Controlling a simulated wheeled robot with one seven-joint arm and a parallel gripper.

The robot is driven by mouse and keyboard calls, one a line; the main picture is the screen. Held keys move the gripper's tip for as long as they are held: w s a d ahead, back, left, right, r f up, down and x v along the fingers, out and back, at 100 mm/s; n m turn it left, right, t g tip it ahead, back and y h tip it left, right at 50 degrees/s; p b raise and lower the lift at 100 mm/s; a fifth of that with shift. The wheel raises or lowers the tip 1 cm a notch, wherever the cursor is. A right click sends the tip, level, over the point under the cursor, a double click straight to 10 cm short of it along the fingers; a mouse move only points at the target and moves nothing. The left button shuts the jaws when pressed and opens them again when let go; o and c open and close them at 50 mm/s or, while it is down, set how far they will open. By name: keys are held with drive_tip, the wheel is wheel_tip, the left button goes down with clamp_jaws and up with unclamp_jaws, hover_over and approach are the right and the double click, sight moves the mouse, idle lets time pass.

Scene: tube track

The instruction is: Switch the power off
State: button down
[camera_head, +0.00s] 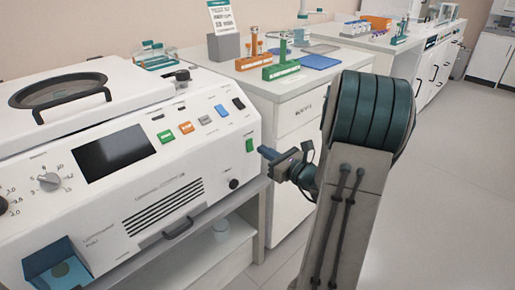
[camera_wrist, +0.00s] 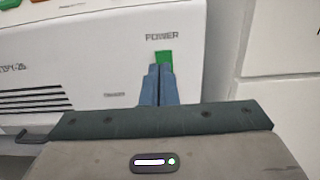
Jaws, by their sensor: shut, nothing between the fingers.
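The power switch is a green rocker (camera_head: 249,145) at the right end of the white machine's front panel. In the wrist view the green switch (camera_wrist: 163,57) sits under the printed word POWER, and my fingertips cover its lower part. My gripper (camera_head: 266,152) is shut and empty, its blue fingers pointing at the panel just right of the switch in the head view. In the wrist view my gripper (camera_wrist: 160,68) is right in front of the switch's lower half. I cannot tell whether the fingertips touch it.
The white machine (camera_head: 120,225) carries a dark screen (camera_head: 113,153), knobs, coloured buttons and a black switch (camera_head: 239,104). A handle (camera_head: 178,228) sticks out low on its front. A white cabinet (camera_head: 300,120) with tube racks stands behind. The floor at right is clear.

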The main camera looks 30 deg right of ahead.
drive_tip(key=r+p+v, duration=0.1)
drive_tip(key=v, duration=0.8)
drive_tip(key=shift+s+d+r, duration=0.15)
drive_tip(key=shift+s, duration=0.15)
drive_tip(key=shift+p, duration=0.3)
